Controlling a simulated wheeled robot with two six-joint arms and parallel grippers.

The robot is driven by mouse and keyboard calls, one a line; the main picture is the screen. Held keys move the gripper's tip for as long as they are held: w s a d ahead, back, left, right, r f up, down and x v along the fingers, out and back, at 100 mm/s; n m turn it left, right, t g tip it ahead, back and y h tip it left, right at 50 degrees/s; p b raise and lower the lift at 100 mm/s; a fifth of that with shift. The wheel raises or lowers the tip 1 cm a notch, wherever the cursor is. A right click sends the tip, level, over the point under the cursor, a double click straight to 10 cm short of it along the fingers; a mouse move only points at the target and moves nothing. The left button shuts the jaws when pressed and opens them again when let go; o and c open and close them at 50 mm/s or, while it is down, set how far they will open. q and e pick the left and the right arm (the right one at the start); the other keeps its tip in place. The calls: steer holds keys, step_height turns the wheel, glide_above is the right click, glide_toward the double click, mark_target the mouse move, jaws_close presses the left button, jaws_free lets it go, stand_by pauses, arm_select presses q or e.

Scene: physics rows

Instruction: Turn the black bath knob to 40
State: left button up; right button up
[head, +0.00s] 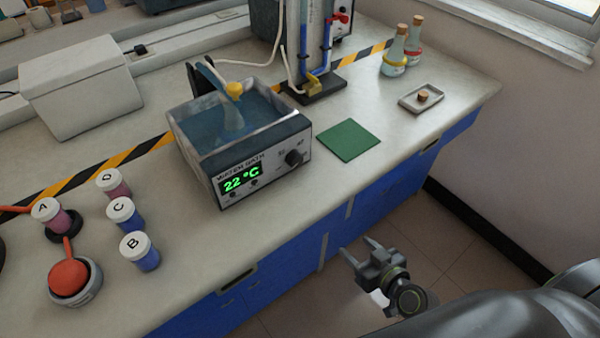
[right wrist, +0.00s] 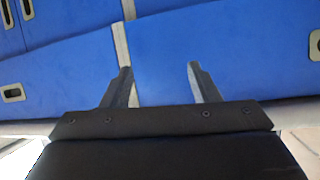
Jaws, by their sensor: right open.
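The black bath knob (head: 294,158) is on the front panel of the water bath (head: 262,172), right of a green display (head: 241,179) reading 22 °C. Small scale marks stand around the knob; its exact pointer direction is too small to tell. My right gripper (head: 358,249) is open and empty, in front of the bench and below its top, apart from the knob. In the right wrist view the two spread fingers (right wrist: 160,80) face the blue cabinet fronts, and the knob is out of that view. My left gripper is not in view.
A green mat (head: 349,141) lies right of the bath. Lidded jars (head: 139,251) and a red-topped pot (head: 75,281) stand at the left. A stand with tubing (head: 313,85) is behind. The bench front edge and blue cabinets (head: 294,262) lie between gripper and bath.

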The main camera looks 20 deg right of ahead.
step_height(320, 180, up, 12)
steer(key=a+r+n+t+y+b, duration=0.1)
steer(key=a+n+t+y+b, duration=0.1)
steer(key=a+t, duration=0.1)
steer(key=t+y, duration=0.1)
glide_toward(298, 162)
steer(key=shift+n, duration=0.4)
steer(key=p+x, duration=0.6)
steer(key=x, duration=0.1)
steer(key=shift+w+a, duration=0.1)
steer(key=shift+w, duration=0.25)
steer(key=shift+w+a, duration=0.15)
steer(key=shift+w, duration=0.25)
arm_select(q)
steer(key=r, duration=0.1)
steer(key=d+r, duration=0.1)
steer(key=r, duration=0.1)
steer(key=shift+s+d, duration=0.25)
arm_select(e)
steer(key=shift+f, duration=0.1)
